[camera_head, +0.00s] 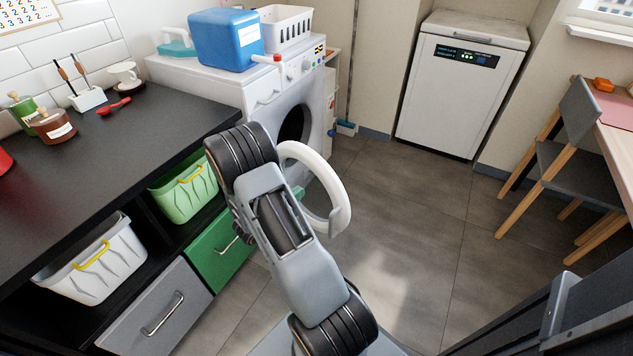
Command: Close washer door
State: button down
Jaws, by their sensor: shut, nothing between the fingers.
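The white washer (235,84) stands at the end of the dark counter, with its dark round opening (294,125) showing. Its door (333,178), a white ring with a grey latch piece at its lower right edge, stands open, swung out from the front into the room. My arm crosses the middle of the view, and its upper joint and link are just left of the door, covering part of its left side. I cannot tell whether the arm touches the door. My gripper is hidden behind my arm.
A blue box (226,40) and a white basket (286,27) stand on the washer. The black counter (150,130), with bins and drawers below, borders the left. A white appliance (460,85) stands at the back. A chair (572,145) is right. The floor (410,215) right of the door is clear.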

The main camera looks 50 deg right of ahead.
aim_at(322, 175)
jog(key=d+b, duration=0.1)
jog(key=d, duration=0.7)
jog(key=shift+d, duration=0.3)
